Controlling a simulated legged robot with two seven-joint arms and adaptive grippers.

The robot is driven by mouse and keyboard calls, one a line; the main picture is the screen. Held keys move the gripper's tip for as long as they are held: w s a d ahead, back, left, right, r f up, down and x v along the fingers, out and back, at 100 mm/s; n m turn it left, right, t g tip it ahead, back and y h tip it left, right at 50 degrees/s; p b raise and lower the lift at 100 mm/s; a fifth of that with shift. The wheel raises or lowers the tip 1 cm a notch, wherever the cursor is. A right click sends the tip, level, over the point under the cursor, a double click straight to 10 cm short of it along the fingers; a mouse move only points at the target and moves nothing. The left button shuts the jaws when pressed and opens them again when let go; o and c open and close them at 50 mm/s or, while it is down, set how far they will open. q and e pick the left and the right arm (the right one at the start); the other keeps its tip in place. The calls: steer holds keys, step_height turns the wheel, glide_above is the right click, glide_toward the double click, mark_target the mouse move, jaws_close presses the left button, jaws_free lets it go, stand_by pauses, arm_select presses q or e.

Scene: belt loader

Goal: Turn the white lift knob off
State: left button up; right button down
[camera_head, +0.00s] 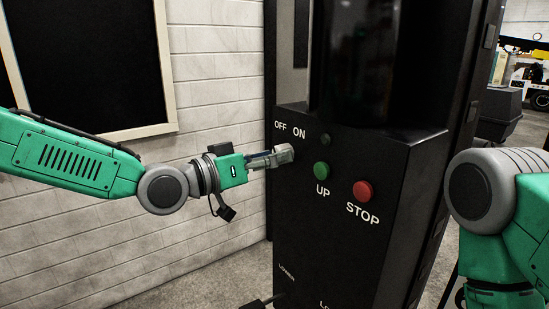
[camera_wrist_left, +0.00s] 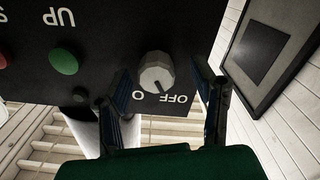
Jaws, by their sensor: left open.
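The white lift knob (camera_wrist_left: 157,72) sits on the black control panel (camera_wrist_left: 110,30) in the left wrist view, where the panel appears upside down. A dark mark on its rim faces the OFF label (camera_wrist_left: 172,98) and a partly hidden label beside it; which one it points at I cannot tell. My left gripper (camera_wrist_left: 160,76) is open, one finger on each side of the knob, with gaps visible. In the head view my left gripper (camera_head: 265,160) reaches the panel below the OFF and ON labels, with the knob (camera_head: 284,153) at its tip. My right gripper is out of view.
A green UP button (camera_head: 321,169) and a red STOP button (camera_head: 362,191) are right of the knob. A small dark round fitting (camera_head: 325,140) is above UP. A white brick wall (camera_head: 100,240) with a framed black board (camera_head: 85,55) stands left.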

arm_select(q)
steer(key=v, duration=1.1)
steer(key=shift+a, duration=0.3)
steer(key=shift+d+f, duration=0.1)
